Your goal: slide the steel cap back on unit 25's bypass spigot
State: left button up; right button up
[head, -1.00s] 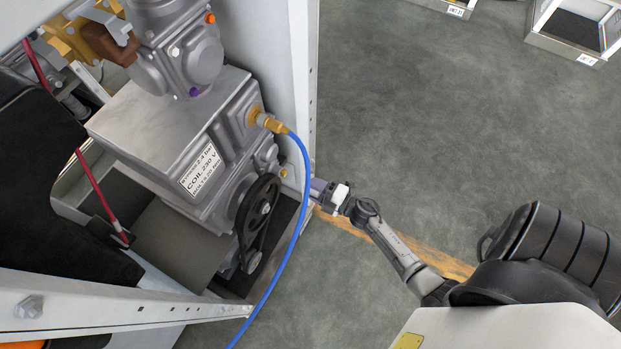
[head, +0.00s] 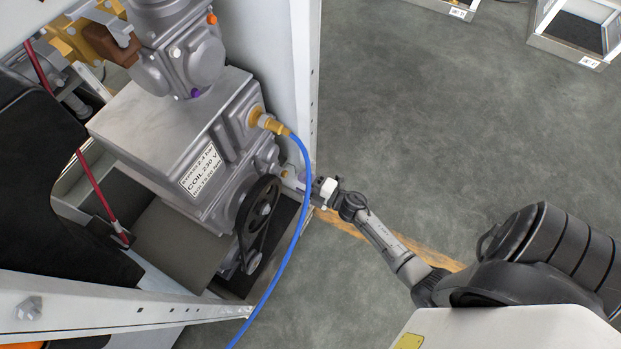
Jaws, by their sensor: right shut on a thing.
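My right gripper (head: 301,184) reaches in from the right, past the frame's white post, to the side of the grey dispenser unit (head: 150,125). It is shut on a small grey piece, the steel cap as far as I can tell, mostly hidden by the fingers and the blue hose. A small brass-coloured spigot end (head: 284,172) shows on the unit's side, just above and left of the fingertips. Whether the cap touches it is too small to tell. My left gripper is not in view.
A blue hose (head: 303,222) runs from a brass fitting (head: 266,122) down across the front of my fingers. A black pulley with belt (head: 262,210) sits just left and below. The white frame post (head: 303,80) stands close behind. Open grey floor lies right.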

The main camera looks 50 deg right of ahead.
jog(key=shift+w+a, duration=0.25)
jog(key=shift+w, duration=0.4)
dwell(0.3)
dwell(0.9)
jog(key=shift+p, duration=0.3)
jog(key=shift+x, duration=0.75)
dwell(0.3)
jog(key=shift+b+x, duration=0.3)
jog(key=shift+x, duration=0.6)
